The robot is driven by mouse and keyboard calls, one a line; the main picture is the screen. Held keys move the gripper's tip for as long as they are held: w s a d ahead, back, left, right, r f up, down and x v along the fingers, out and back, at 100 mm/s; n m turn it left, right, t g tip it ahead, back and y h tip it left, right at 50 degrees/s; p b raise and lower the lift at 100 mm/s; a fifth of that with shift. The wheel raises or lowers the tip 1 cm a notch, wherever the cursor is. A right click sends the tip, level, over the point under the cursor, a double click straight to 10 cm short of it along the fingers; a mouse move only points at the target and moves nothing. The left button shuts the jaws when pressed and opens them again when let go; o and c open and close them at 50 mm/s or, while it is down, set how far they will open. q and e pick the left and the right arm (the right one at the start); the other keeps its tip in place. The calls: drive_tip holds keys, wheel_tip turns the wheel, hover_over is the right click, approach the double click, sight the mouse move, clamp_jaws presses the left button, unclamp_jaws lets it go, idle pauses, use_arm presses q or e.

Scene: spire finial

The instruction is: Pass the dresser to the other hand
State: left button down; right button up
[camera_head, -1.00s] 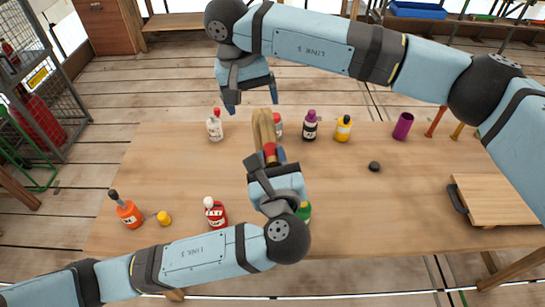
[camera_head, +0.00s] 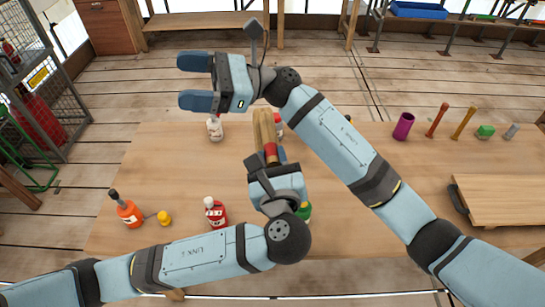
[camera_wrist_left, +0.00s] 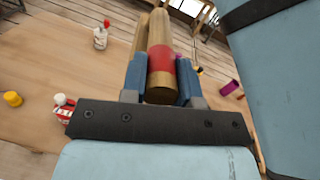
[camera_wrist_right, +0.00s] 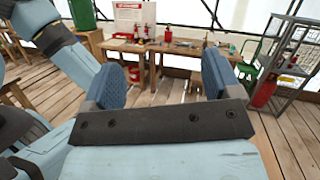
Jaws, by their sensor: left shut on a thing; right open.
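The dresser (camera_head: 263,127) is a pale wooden tool with a rounded handle and a red band. My left gripper (camera_head: 270,158) is shut on it near the red band and holds it above the table, its wooden end pointing to the far side. In the left wrist view the dresser (camera_wrist_left: 161,72) sits between the blue finger pads, with a second wooden part behind the handle. My right gripper (camera_head: 190,81) is open and empty, beyond and to the left of the dresser, fingers pointing left. Its spread pads also show in the right wrist view (camera_wrist_right: 163,80).
The wooden table (camera_head: 160,180) carries an orange bottle (camera_head: 128,212), a yellow cap (camera_head: 164,218), a red bottle (camera_head: 216,212), a white bottle (camera_head: 215,130), a purple cup (camera_head: 403,126) and a board (camera_head: 500,200). My right forearm crosses above the table, right of the dresser.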

drive_tip(key=w+d+f+m+t+y, duration=0.1)
drive_tip(key=w+d+m+t, duration=0.1)
drive_tip(key=m+t, duration=0.3)
drive_tip(key=w+d+f+m+t+y, duration=0.1)
drive_tip(key=w+d+f+m+t, duration=0.1)
drive_tip(key=d+m+t, duration=0.3)
drive_tip(key=w+d+f+m+t+y, duration=0.2)
drive_tip(key=w+d+m+t, duration=0.1)
drive_tip(key=m+t, duration=0.4)
drive_tip(key=shift+w+d+f+m, duration=0.1)
drive_tip(key=shift+d+m, duration=0.1)
drive_tip(key=shift+m, duration=0.65)
drive_tip(key=shift+d+m, duration=0.15)
drive_tip(key=shift+m, duration=0.7)
drive_tip(key=w+d+f+m+t+h, duration=0.1)
drive_tip(key=d+f+m+t+h, duration=1.05)
drive_tip(key=m, duration=0.75)
drive_tip(key=s+d+f+m+g+h, duration=0.3)
drive_tip(key=s+f+m, duration=0.3)
drive_tip(key=s+f, duration=0.3)
drive_tip(key=s+d+f+m+g+h, duration=0.3)
drive_tip(key=s+d+f+m, duration=0.3)
drive_tip(key=s+f, duration=0.2)
drive_tip(key=s+d+f+m+g+h, duration=0.3)
drive_tip(key=s+f, duration=0.6)
drive_tip(key=f, duration=0.3)
drive_tip(key=d+m+g, duration=0.1)
drive_tip(key=d+m, duration=0.1)
drive_tip(key=m, duration=0.1)
drive_tip(key=shift+s, duration=0.3)
